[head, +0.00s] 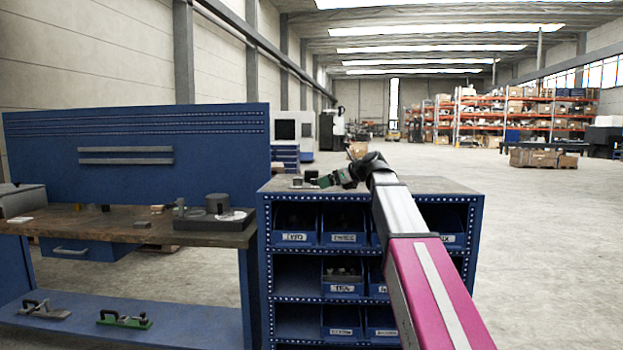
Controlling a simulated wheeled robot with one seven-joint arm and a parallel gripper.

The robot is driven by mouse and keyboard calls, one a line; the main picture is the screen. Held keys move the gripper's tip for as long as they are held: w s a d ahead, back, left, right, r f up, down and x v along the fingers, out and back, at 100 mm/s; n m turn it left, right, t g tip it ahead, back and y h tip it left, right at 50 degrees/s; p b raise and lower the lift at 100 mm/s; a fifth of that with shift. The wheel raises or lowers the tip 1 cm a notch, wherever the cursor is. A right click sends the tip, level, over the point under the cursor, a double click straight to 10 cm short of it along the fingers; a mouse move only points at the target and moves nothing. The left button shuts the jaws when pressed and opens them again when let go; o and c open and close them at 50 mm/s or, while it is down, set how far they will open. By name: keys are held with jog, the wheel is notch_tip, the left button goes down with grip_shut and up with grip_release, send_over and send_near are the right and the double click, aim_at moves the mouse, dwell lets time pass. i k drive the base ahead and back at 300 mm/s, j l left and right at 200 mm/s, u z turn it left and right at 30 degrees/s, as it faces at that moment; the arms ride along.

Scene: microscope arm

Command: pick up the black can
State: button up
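My arm reaches forward over the blue cabinet (265,225) in the head view. My gripper (318,180) is at the far end of the arm, low over the cabinet's top and pointing left. It is small here, and I cannot tell whether its fingers are open or shut. A small dark object (297,182) is on the cabinet top just left of the gripper. It may be the black can, but it is too small to be sure. I cannot tell whether the gripper touches it.
The cabinet holds labelled blue bins (343,239). A wooden workbench (90,226) stands left, bearing a dark grey cylinder (217,203) on a dark base and small parts. Hand tools (124,320) lie on its lower shelf. The concrete floor (545,240) at right is open.

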aim_at(310, 174)
jog(key=i, duration=1)
